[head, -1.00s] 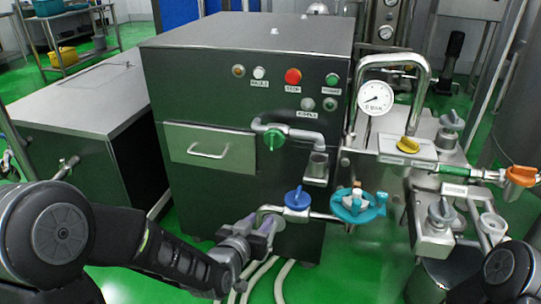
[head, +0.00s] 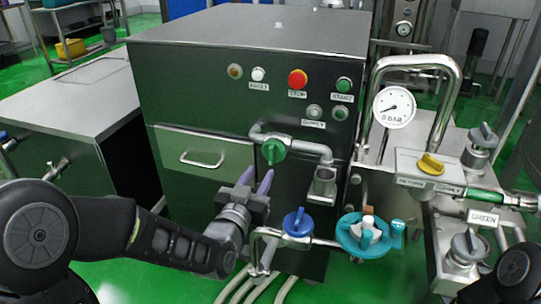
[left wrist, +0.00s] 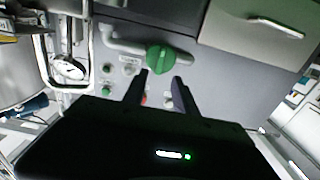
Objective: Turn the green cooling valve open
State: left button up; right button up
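The green cooling valve (head: 273,151) is a round green knob on a grey pipe at the front of the dark machine cabinet. It also shows in the left wrist view (left wrist: 160,59), just beyond my fingertips. My left gripper (head: 256,180) is below and slightly left of the knob in the head view. Its two fingers are apart, pointing up towards the knob, with nothing between them. In the left wrist view the open fingers (left wrist: 162,75) line up with the knob's lower part, seemingly short of it; contact cannot be told. My right gripper is not in view.
A blue valve (head: 297,222) and a teal clamp-like fitting (head: 362,234) sit low to the right of my left gripper. A drawer (head: 204,157) with a handle is to the left. A pressure gauge (head: 395,107) and yellow valve (head: 431,164) stand at the right.

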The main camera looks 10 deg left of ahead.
aim_at(270, 156)
pick_arm(q)
jog(key=shift+w, duration=0.15)
jog(key=w, duration=0.7)
jog(key=shift+w+d, duration=0.25)
jog(key=shift+w, duration=0.05)
grip_shut()
dwell(0.4)
